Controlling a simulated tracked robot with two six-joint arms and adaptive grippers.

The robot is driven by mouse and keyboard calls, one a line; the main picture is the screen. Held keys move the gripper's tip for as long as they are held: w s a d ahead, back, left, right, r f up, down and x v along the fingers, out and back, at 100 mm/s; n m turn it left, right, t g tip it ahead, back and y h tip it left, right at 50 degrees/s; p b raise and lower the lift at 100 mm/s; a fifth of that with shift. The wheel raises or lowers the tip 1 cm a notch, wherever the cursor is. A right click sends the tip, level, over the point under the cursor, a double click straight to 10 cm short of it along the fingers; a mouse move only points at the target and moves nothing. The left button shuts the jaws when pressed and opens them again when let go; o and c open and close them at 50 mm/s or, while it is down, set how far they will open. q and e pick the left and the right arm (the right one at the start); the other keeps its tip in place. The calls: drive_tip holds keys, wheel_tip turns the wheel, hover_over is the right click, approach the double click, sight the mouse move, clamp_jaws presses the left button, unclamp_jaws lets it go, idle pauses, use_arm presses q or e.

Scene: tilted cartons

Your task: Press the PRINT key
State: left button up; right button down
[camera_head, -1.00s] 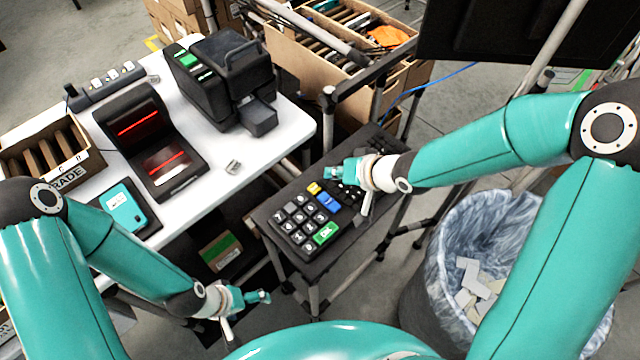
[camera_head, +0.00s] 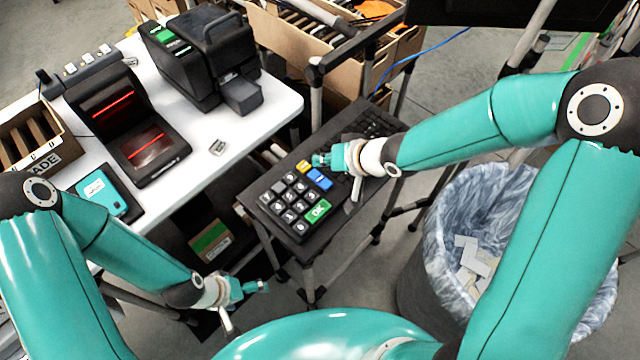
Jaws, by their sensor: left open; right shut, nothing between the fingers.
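A dark keypad (camera_head: 276,226) on a small stand has grey number keys, a yellow key (camera_head: 303,166), a blue key (camera_head: 319,180) and a green OK key (camera_head: 318,210). I cannot read the word PRINT on any key; the yellow and blue labels are too small. My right gripper (camera_head: 318,160) is shut and empty, just beyond the blue key and right beside the yellow one. I cannot tell whether it touches a key. It hides part of the keypad behind it. My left gripper (camera_head: 262,287) is open and empty, low in front of the stand.
A white table (camera_head: 240,137) at left carries a black label printer (camera_head: 205,60), a scanner with red lines (camera_head: 132,125) and a teal device (camera_head: 100,192). A lined waste bin (camera_head: 445,240) stands at right. Cartons (camera_head: 285,35) are at the back.

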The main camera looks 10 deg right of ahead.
sight(312, 172)
wheel_tip(312, 172, down, 4)
drive_tip(key=shift+r+b, duration=0.1)
drive_tip(key=shift+b, duration=1.1)
use_arm(q)
wheel_tip(312, 172, down, 4)
drive_tip(key=shift+r, duration=0.2)
drive_tip(key=shift+f, duration=0.2)
use_arm(e)
drive_tip(key=shift+f, duration=0.35)
